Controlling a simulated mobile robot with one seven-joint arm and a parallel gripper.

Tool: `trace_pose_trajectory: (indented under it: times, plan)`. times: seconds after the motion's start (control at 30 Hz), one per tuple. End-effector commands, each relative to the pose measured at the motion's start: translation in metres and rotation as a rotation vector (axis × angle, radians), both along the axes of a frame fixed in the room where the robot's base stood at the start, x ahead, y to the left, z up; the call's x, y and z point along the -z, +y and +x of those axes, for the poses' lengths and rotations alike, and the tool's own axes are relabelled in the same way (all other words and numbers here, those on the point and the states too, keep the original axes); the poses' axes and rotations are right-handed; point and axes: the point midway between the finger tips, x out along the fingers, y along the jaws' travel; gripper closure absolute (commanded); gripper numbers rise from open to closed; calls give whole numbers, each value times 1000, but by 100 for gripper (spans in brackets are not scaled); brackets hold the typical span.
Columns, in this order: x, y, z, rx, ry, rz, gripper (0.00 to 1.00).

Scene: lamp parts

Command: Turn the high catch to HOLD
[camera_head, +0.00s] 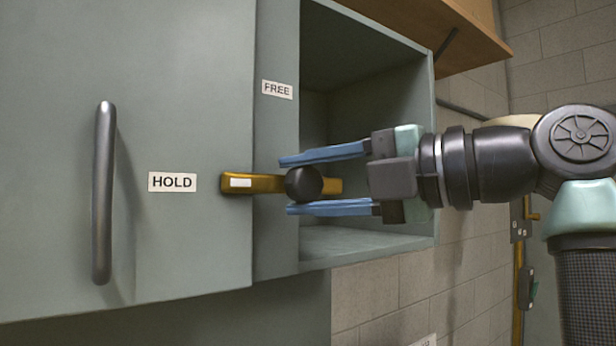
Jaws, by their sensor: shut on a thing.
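The high catch (258,184) is a brass bar with a round dark knob (304,184) at its pivot. It lies level across the edge of the grey cabinet front, and its white-marked end points left at the HOLD label (172,182). The FREE label (277,89) is above the catch on the upright strip. My gripper (287,184) reaches in from the right, with one blue finger above the knob and one below. It is shut on the catch. The finger contact is partly hard to make out.
A grey door with a vertical bar handle (103,192) fills the left. An open cabinet compartment (372,240) is behind my gripper. A wooden shelf (465,38) juts out at the upper right. A block wall (385,297) runs below and to the right.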

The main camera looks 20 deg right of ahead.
Motion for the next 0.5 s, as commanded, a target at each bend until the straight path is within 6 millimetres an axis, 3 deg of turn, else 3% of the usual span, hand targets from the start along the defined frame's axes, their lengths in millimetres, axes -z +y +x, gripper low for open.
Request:
trace_pose_trajectory:
  times: [0.5]
  plan:
    - [0, -1, 0, 3, -10, -31, 100]
